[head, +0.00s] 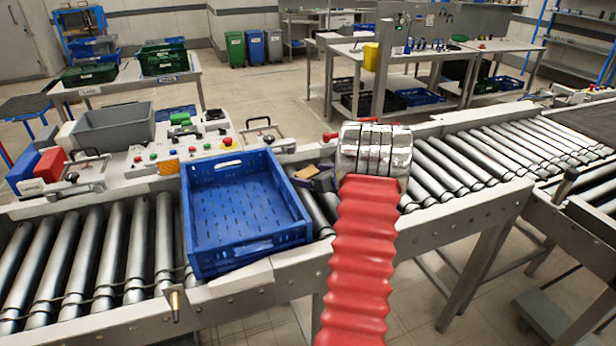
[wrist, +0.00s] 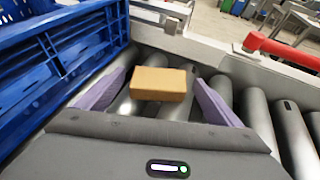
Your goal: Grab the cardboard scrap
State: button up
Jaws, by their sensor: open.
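The cardboard scrap (wrist: 158,84) is a small tan block lying on the rollers in the wrist view. In the head view a small brown patch of it (head: 305,172) shows just right of the blue crate, partly hidden by my gripper. My gripper (wrist: 160,77) is open, with one purple finger on each side of the scrap. There are visible gaps between the fingers and the scrap, so it is not held.
The empty blue crate (head: 238,205) stands on the rollers close to the left of the scrap. The conveyor's far rail (wrist: 205,50) runs behind the scrap, with a red handle (wrist: 285,50) at the right. The rollers (head: 490,155) to the right are clear.

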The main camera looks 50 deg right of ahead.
aim_at(311, 175)
jog(key=shift+c, duration=0.5)
jog(key=c, duration=1)
jog(key=shift+c, duration=0.2)
notch_tip(311, 175, up, 10)
jog(key=shift+r, duration=0.1)
